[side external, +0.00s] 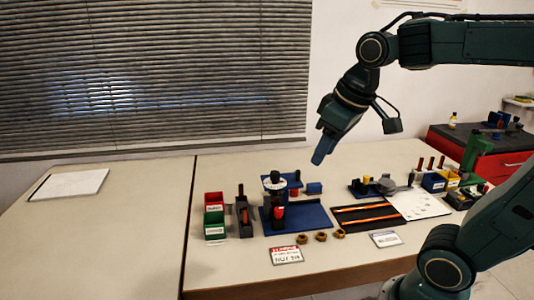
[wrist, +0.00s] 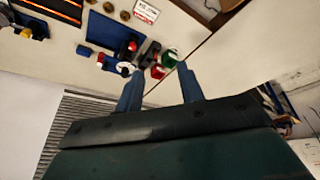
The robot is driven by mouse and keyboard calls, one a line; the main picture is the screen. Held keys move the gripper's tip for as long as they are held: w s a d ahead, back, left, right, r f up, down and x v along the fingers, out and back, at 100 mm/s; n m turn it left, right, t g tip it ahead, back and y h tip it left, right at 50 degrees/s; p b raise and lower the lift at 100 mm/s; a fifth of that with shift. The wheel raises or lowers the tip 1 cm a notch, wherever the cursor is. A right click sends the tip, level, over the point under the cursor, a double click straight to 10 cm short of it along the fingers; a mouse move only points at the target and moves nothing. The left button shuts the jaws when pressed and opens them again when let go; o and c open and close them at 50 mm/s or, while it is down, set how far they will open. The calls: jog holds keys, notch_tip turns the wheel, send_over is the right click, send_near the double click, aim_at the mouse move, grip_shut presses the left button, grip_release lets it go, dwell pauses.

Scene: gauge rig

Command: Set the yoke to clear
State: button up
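The gauge rig stands on a blue base plate (side external: 312,218) near the middle of the table. It carries a dark upright part with a red piece (side external: 278,212), and a black knob over a pale disc (side external: 274,182) behind. I cannot tell which part is the yoke, or its setting. The base plate also shows in the wrist view (wrist: 97,49), with red and dark parts at its edge. My gripper (side external: 319,160) hangs above and behind the rig, apart from it. In the wrist view my gripper (wrist: 160,69) has its two blue fingers spread with nothing between them.
Red (side external: 214,199) and green (side external: 215,225) bins and a dark holder (side external: 243,215) stand left of the rig. Brass nuts (side external: 320,237) and a label card (side external: 286,255) lie in front. A striped dark mat (side external: 368,215) lies right. The left table is mostly clear.

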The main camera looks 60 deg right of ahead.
jog(key=w+d+g, duration=0.1)
jog(key=w+d, duration=0.4)
jog(key=w, duration=0.2)
jog(key=g, duration=0.3)
send_over(298, 171)
notch_tip(298, 171, down, 10)
jog(key=shift+d+r+y, duration=0.1)
jog(key=shift+r+y, duration=0.05)
jog(key=shift+y, duration=0.15)
notch_tip(298, 171, down, 14)
jog(key=shift+r, duration=0.1)
grip_shut()
